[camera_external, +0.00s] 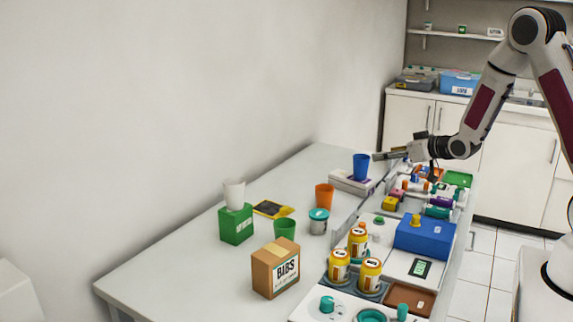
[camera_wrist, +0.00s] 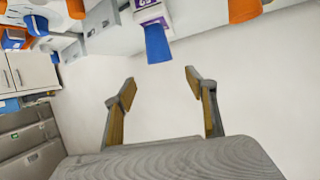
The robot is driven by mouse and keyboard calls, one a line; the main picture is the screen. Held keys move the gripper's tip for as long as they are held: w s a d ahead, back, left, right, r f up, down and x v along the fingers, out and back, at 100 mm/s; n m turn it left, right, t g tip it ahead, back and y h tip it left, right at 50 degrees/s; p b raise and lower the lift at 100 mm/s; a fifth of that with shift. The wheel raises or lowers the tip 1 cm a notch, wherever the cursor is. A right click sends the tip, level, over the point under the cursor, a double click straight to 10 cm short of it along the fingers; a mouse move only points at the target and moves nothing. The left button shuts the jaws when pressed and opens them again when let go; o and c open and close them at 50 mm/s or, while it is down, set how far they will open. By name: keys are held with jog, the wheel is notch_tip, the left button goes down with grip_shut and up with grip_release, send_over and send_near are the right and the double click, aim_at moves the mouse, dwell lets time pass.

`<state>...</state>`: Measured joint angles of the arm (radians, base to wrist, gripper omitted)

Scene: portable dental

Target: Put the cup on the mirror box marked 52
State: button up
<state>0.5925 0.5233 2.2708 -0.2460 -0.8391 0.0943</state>
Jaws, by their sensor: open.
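A blue cup (camera_external: 361,166) stands upright on a low white box (camera_external: 345,183) with a purple label, near the back of the table. In the wrist view the blue cup (camera_wrist: 158,43) lies just beyond my fingertips, against the white box with purple marking (camera_wrist: 151,14); I cannot read its number. My gripper (camera_external: 376,156) is close to the right of the cup. In the wrist view my gripper (camera_wrist: 160,80) has its fingers spread wide with nothing between them. An orange cup (camera_external: 324,195), a green cup (camera_external: 285,229) and a white cup (camera_external: 234,190) also show.
The white cup sits on a green box (camera_external: 236,224). A cardboard box (camera_external: 275,267), a teal-lidded jar (camera_external: 318,221) and yellow bottles (camera_external: 358,243) stand nearer. A blue case (camera_external: 425,237) and a crowded tray line the right. The table's left front (camera_external: 180,265) is clear.

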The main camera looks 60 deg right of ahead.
jog(key=s+a+r+n+g+y, duration=0.1)
jog(key=s+a+r, duration=0.25)
jog(key=a, duration=0.25)
jog(key=s+a+r+g+y, duration=0.1)
jog(key=s+a+r, duration=0.2)
jog(key=a+r, duration=0.25)
jog(key=s+a+r+n+g+y, duration=0.1)
jog(key=s+a+r+g, duration=0.15)
jog(key=a, duration=0.35)
jog(key=s+a+r+n+g+y, duration=0.1)
jog(key=s+a, duration=0.5)
jog(key=s, duration=0.5)
jog(key=s+a+r+n+g+y, duration=0.1)
jog(key=s+a, duration=0.6)
jog(key=s, duration=0.5)
jog(key=shift+r+n, duration=0.25)
jog(key=shift+n, duration=0.05)
